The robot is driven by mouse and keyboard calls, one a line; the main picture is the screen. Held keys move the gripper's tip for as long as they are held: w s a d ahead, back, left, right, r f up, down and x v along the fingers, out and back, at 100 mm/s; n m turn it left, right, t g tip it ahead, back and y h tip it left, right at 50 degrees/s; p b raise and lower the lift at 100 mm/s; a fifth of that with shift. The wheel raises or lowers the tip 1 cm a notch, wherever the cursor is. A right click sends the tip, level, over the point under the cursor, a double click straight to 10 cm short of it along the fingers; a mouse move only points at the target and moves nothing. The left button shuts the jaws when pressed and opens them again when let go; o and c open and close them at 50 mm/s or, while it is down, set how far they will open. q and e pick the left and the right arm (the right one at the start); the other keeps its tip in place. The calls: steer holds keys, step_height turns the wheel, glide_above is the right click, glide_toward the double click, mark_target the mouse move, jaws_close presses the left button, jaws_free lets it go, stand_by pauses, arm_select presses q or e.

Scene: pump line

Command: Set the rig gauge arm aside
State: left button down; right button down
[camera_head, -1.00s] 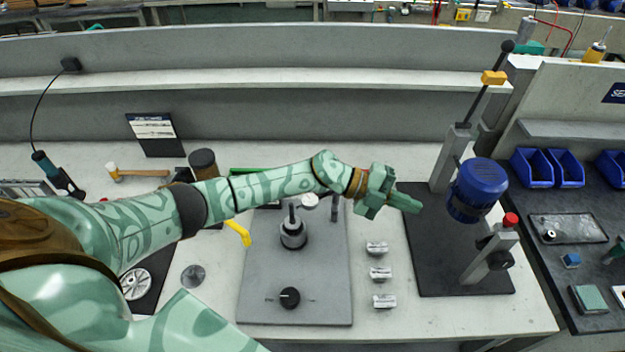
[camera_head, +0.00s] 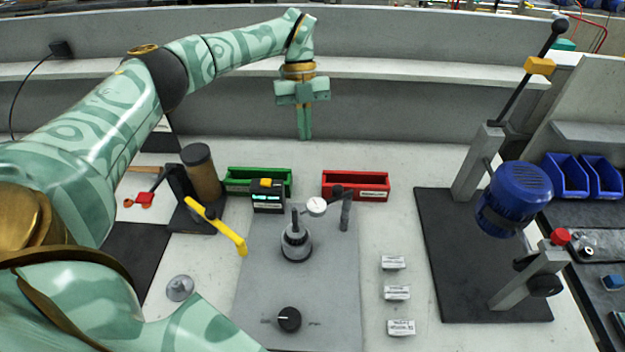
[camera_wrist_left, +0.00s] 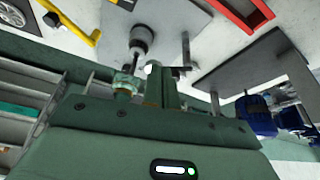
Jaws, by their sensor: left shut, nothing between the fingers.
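The rig is a grey plate (camera_head: 260,302) with a dark spindle (camera_head: 296,242) standing on it and a black knob (camera_head: 289,319) near its front. The gauge arm carries a round white dial (camera_head: 317,206) beside the top of the spindle. Its dark arm runs right to an upright post (camera_head: 345,217) on the plate. My left gripper (camera_head: 304,138) is shut and empty, pointing down behind and above the rig, apart from the gauge arm. In the left wrist view the spindle (camera_wrist_left: 141,38) and post (camera_wrist_left: 186,48) also show. My right gripper is out of view.
A green bin (camera_head: 245,187), a small black meter (camera_head: 267,197) and a red bin (camera_head: 372,187) stand behind the rig. A yellow bent tool (camera_head: 222,230) lies left. Several small labelled blocks (camera_head: 397,293) lie right, before a blue motor (camera_head: 515,197) on a press stand.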

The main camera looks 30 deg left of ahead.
arm_select(q)
steer(key=s+d+f, duration=0.5)
steer(key=f, duration=0.4)
steer(key=shift+s+d+f, duration=0.15)
steer(key=shift+d+f, duration=0.05)
steer(key=shift+d, duration=0.15)
